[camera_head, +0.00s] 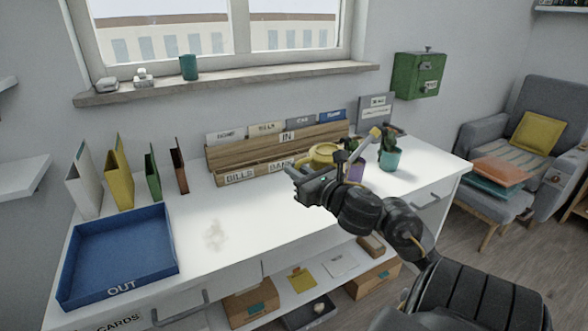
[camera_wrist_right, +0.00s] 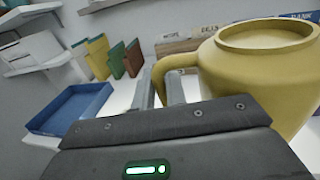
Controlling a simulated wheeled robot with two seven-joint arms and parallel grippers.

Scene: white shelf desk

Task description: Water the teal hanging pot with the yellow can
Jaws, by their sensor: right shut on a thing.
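The yellow can (camera_head: 322,152) is partly hidden behind my right gripper (camera_head: 300,177). It fills the right side of the right wrist view (camera_wrist_right: 262,75), its round top facing up. My right gripper is shut on the can's handle (camera_wrist_right: 170,63), which passes between the fingers (camera_wrist_right: 160,90). A pale spout-like bar with a yellow tip (camera_head: 375,132) rises beside the plants. A teal pot (camera_head: 389,159) with a green plant is right of the can; whether it hangs or stands I cannot tell. My left gripper is not in view.
A purple pot (camera_head: 356,171) is close to the teal one, partly hidden by my arm. A wooden file organizer (camera_head: 240,160) stands at the back. A blue tray (camera_head: 118,258) and upright folders (camera_head: 118,188) are at left.

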